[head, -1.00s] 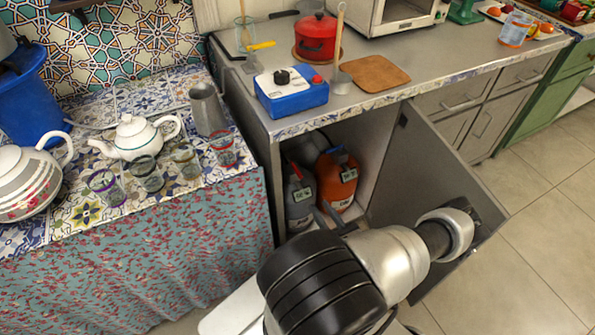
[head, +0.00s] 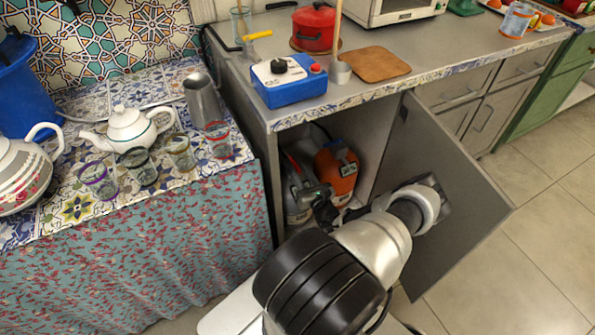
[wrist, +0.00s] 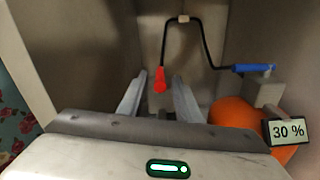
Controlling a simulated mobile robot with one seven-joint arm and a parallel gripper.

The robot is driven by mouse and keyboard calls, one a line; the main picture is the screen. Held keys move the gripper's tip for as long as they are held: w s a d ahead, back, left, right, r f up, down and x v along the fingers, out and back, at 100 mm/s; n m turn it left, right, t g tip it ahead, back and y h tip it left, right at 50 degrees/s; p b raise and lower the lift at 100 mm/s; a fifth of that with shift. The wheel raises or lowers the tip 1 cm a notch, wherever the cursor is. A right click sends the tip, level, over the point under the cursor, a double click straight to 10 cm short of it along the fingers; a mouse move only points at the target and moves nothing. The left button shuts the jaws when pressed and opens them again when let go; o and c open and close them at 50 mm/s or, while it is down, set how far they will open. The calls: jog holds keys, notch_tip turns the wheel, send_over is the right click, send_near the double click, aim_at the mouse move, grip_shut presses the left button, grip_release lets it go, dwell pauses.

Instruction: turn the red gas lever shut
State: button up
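The red gas lever (wrist: 159,80) shows in the wrist view, at the lower end of a thin black pipe (wrist: 205,40) inside the cupboard. My gripper (wrist: 160,77) is open, with one finger on each side of the lever in the picture. I cannot tell whether either finger touches it. The lever is not clear in that view. An orange gas cylinder (head: 337,172) stands to the right, and a blue lever (wrist: 253,68) is above it in the wrist view.
The open cupboard door (head: 440,190) stands right of my arm. The counter (head: 425,65) above carries a blue box with a knob (head: 289,87) and a red pot (head: 314,27). The cloth-covered table (head: 150,235) with teapots and glasses is close on the left.

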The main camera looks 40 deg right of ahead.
jog(key=shift+w+d, duration=0.15)
jog(key=shift+w, duration=0.35)
grip_shut()
